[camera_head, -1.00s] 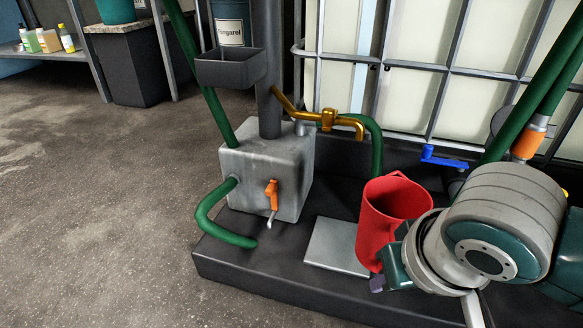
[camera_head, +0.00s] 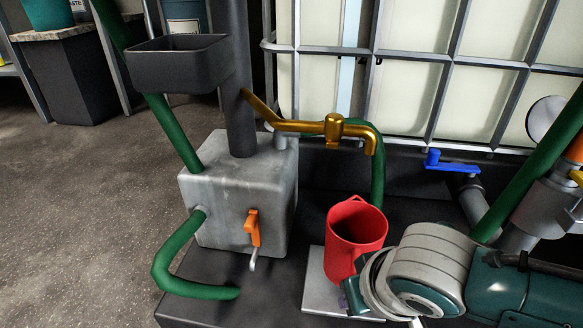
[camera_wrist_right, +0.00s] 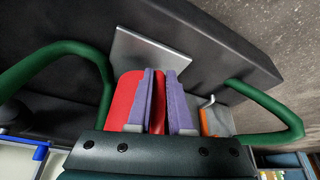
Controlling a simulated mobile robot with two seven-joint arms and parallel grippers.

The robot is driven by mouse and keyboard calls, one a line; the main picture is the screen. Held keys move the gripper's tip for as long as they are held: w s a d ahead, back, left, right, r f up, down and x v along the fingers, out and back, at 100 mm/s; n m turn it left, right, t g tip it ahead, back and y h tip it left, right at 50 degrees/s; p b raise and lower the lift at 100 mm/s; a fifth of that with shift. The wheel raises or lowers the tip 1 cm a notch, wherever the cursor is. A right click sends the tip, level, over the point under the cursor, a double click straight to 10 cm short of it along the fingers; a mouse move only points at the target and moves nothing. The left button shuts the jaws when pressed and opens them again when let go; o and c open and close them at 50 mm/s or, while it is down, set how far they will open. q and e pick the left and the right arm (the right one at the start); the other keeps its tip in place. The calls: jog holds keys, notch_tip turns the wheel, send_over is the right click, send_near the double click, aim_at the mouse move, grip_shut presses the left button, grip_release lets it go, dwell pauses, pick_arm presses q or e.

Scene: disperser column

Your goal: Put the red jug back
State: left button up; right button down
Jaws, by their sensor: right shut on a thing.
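The red jug (camera_head: 350,250) is upright, with its open top showing, below and close to the brass tap (camera_head: 334,128). It overlaps a flat light-grey plate (camera_head: 316,290) on the dark platform; I cannot tell whether its base touches the plate. My right gripper (camera_head: 350,296) is at the jug's lower right side, shut on it. In the right wrist view, the purple fingers (camera_wrist_right: 165,105) have a red part of the jug (camera_wrist_right: 121,98) between them, and the plate (camera_wrist_right: 150,52) lies beyond. My left gripper is not in view.
A grey metal block (camera_head: 235,195) with an orange lever (camera_head: 252,228) stands left of the jug, with a green hose (camera_head: 165,265) looping from it. A caged white tank (camera_head: 410,70) is behind. A blue valve handle (camera_head: 445,161) is at the right. Open floor lies left.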

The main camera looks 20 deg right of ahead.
jog(key=shift+w+f+b, duration=0.25)
jog(key=shift+f+b, duration=0.05)
jog(key=shift+f, duration=0.3)
notch_tip(320, 180, down, 2)
jog(key=shift+w+f+b, duration=0.1)
jog(key=shift+f+b, duration=0.1)
jog(key=shift+b, duration=1)
jog(key=shift+f, duration=0.1)
jog(key=shift+s, duration=0.25)
jog(key=shift+w, duration=0.15)
jog(key=c, duration=0.8)
grip_release()
jog(key=shift+f, duration=0.1)
